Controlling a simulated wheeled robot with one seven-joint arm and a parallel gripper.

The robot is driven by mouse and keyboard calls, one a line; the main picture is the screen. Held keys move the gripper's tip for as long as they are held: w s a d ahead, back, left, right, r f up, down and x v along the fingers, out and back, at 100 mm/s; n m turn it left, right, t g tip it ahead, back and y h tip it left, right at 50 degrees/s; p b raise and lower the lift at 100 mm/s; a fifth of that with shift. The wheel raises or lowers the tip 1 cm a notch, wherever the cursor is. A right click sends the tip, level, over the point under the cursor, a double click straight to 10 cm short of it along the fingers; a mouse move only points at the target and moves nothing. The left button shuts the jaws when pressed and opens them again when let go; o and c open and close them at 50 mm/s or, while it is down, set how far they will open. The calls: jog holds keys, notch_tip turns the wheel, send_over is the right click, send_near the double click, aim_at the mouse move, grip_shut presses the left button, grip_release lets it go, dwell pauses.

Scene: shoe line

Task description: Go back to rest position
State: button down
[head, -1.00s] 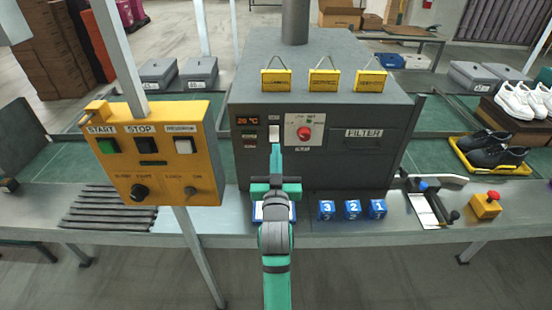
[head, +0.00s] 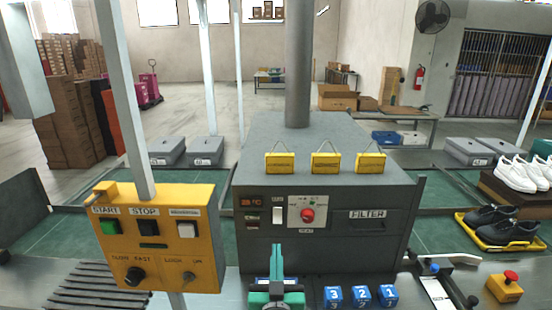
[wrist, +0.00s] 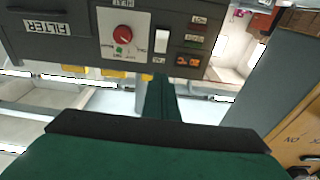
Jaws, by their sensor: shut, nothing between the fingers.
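My gripper (head: 276,262) is at the bottom middle of the head view, in front of the grey machine (head: 320,155). Its teal fingers are together and hold nothing. They point up toward the white switch and red knob (head: 308,214) on the machine's front and look apart from them, though the exact gap cannot be told. In the wrist view the closed fingers (wrist: 155,100) lie below the upside-down panel with the red knob (wrist: 123,32) and the white switch (wrist: 162,40).
A yellow control box (head: 158,240) stands on a post at left. Blue numbered blocks (head: 361,295) sit on the bench to the right of my gripper. A red-topped yellow button (head: 506,287) and a tray with black shoes (head: 505,230) are at right.

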jog(key=s+a+f+g, duration=0.1)
jog(key=s+f+g, duration=0.1)
jog(key=s+f, duration=1.85)
jog(key=s+g, duration=0.2)
jog(key=s, duration=2.4)
jog(key=shift+s+d+r, duration=0.15)
jog(key=shift+s+d, duration=0.05)
jog(key=shift+d, duration=0.25)
